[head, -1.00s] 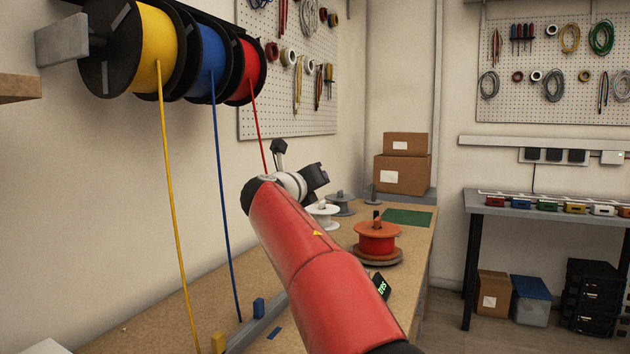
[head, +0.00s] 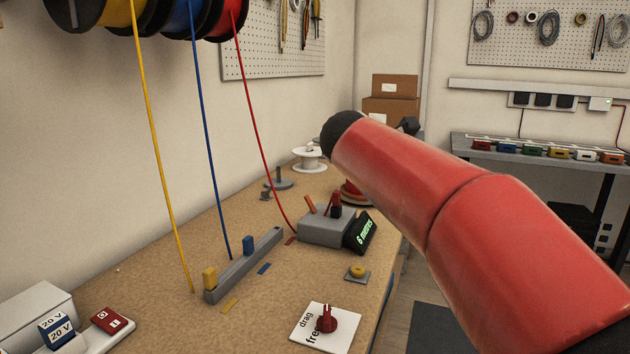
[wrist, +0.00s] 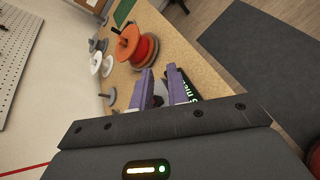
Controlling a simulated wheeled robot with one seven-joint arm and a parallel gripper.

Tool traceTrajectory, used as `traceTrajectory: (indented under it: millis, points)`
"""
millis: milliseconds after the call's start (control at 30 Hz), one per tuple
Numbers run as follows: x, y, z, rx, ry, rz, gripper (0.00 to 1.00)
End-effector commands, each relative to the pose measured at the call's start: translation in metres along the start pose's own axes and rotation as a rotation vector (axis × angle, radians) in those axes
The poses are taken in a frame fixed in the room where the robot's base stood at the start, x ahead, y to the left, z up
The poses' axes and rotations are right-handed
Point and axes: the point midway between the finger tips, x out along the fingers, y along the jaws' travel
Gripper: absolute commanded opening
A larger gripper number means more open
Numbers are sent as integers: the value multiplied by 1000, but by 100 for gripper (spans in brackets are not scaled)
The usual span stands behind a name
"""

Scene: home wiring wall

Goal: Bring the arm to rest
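My red arm crosses the right half of the head view, from the lower right to a dark joint near the middle. My gripper (wrist: 160,75) shows in the wrist view as two purple fingers, apart, with a gap between them. I see nothing clearly held. It is above the workbench (wrist: 190,55), near its front edge. In the head view the arm hides the gripper; only a small dark part shows behind the arm.
On the workbench (head: 150,285) stand a grey meter with a display (head: 360,233) reading "6 metres", a wire guide bar (head: 243,265) and a red knob plate (head: 325,325). An orange spool (wrist: 135,47) stands farther back. Yellow, blue and red wires hang from overhead spools. Floor lies right of the bench.

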Motion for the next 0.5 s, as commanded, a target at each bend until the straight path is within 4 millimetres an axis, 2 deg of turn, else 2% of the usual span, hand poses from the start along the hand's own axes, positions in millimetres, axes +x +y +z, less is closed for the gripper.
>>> traceTrajectory:
  millis: [33, 167, 267, 400, 500]
  points:
    - [-8, -31, -1, 146, 43, -35, 16]
    - [-30, -100, -19, 541, 142, -141, 16]
    - [-50, -152, -41, 845, 196, -241, 16]
    - [-80, -219, -80, 1268, 235, -402, 16]
    - [-101, -261, -112, 1556, 235, -525, 16]
